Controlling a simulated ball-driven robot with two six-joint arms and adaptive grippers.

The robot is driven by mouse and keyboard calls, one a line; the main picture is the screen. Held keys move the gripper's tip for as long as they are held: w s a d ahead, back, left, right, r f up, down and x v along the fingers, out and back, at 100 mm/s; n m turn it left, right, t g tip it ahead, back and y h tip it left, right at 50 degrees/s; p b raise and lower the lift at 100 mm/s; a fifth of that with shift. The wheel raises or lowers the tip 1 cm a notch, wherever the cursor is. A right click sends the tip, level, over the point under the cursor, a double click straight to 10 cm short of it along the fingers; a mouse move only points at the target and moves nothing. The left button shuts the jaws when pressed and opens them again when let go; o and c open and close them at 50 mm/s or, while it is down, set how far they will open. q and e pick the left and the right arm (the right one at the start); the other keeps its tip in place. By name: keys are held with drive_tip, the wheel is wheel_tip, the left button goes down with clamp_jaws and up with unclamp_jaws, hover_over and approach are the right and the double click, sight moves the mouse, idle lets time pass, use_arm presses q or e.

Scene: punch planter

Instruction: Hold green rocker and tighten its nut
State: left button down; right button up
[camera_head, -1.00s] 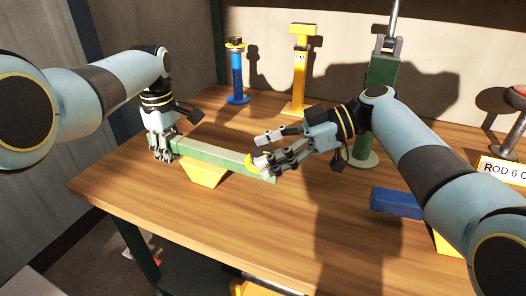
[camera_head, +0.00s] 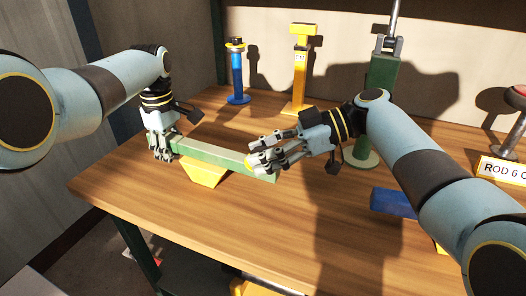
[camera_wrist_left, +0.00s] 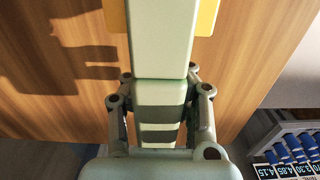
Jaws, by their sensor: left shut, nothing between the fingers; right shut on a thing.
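The green rocker (camera_head: 212,153) lies across a yellow block (camera_head: 203,173) on the table; its pale top also shows in the left wrist view (camera_wrist_left: 161,38). My left gripper (camera_head: 161,152) is at its left end, fingers pointing down. In the left wrist view my left gripper's fingers (camera_wrist_left: 160,122) lie on both sides of that end; the gripper is shut without a firm hold on it. My right gripper (camera_head: 260,158) is shut on the yellow nut (camera_head: 248,162) near the rocker's right end. Its fingers hide most of the nut.
A blue post (camera_head: 237,75), a yellow post (camera_head: 299,75) and a green stand (camera_head: 380,100) are at the back. A blue bar (camera_head: 392,203) lies at right, partly behind my right arm. A labelled sign (camera_head: 505,172) is at the right edge. The table's front is clear.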

drive_tip(key=m+t, duration=0.2)
drive_tip(key=t, duration=0.1)
drive_tip(key=shift+s+m, duration=0.1)
drive_tip(key=shift+m, duration=0.3)
drive_tip(key=shift+m+t+h, duration=0.6)
drive_tip(key=shift+m+t, duration=0.8)
drive_tip(key=shift+t, duration=0.3)
drive_tip(key=o, duration=1.2)
drive_tip(key=shift+g, duration=0.3)
